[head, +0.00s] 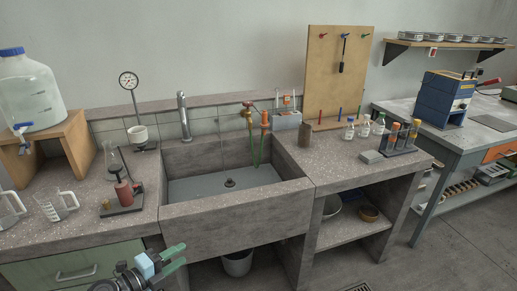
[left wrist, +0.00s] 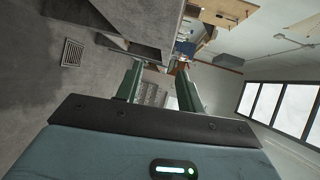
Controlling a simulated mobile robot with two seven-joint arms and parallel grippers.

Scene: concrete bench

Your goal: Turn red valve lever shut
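Behind the right part of the sink (head: 232,217), in the head view, a small brass valve (head: 248,113) with a reddish top stands at the wall. Beside it an orange-red upright piece (head: 265,118) sits above a green hose (head: 261,148). Which of the two is the red valve lever is too small to tell. My left gripper (head: 178,257) is low in front of the sink, far from both and touching nothing. In the left wrist view its two green fingers (left wrist: 159,66) are apart with nothing between them. My right gripper is not in view.
The sink's thick front wall stands between my left gripper and the valve. A chrome faucet (head: 184,116) rises behind the basin. A small stand with a red cylinder (head: 124,193) and a glass beaker (head: 55,205) are on the left counter. A pegboard (head: 335,70) stands at the right.

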